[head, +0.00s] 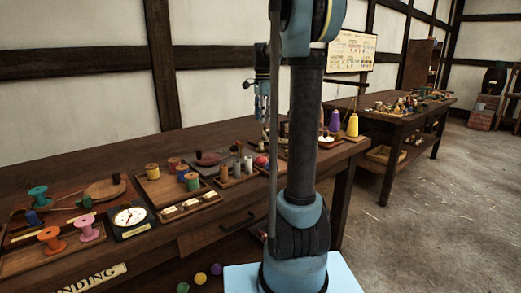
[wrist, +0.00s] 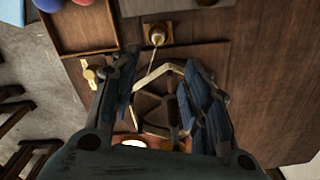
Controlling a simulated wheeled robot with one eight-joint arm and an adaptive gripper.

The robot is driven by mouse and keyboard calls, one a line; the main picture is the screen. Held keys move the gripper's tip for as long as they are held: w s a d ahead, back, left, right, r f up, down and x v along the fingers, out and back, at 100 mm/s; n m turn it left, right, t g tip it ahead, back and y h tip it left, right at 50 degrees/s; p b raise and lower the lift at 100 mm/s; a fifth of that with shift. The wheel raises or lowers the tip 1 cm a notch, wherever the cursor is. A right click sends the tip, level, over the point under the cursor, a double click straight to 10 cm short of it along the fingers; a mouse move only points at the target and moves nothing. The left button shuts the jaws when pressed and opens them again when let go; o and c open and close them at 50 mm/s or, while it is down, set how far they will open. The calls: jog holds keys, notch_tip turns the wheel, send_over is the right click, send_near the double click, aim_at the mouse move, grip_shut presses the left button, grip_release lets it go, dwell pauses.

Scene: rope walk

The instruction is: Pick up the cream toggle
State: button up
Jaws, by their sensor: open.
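My gripper (head: 262,100) hangs above the long bench, left of my arm column in the head view. In the wrist view my gripper (wrist: 161,66) has its two dark blue fingers spread apart, with nothing held between them. Below and between the fingers lies a dark, pale-rimmed object (wrist: 155,108), partly hidden by them. A small cream-topped piece (wrist: 157,38) stands on a square wooden base beyond the fingertips. I cannot tell for sure which piece is the cream toggle.
A wooden tray (wrist: 66,50) with a red and a blue ball lies at upper left in the wrist view. The long bench (head: 108,160) carries spools, a dial (head: 129,217) and small trays. A second bench (head: 378,103) stands behind. Open floor (head: 440,210) lies right.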

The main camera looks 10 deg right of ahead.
send_over(261, 143)
jog(key=f, duration=0.7)
jog(key=shift+w+d, duration=0.3)
jog(key=shift+w, duration=0.05)
jog(key=shift+s+a+f, duration=0.1)
jog(key=shift+a+f, duration=0.05)
jog(key=shift+f, duration=1.2)
jog(key=shift+s+a+f, duration=0.1)
jog(key=shift+f, duration=1.25)
jog(key=c, duration=0.9)
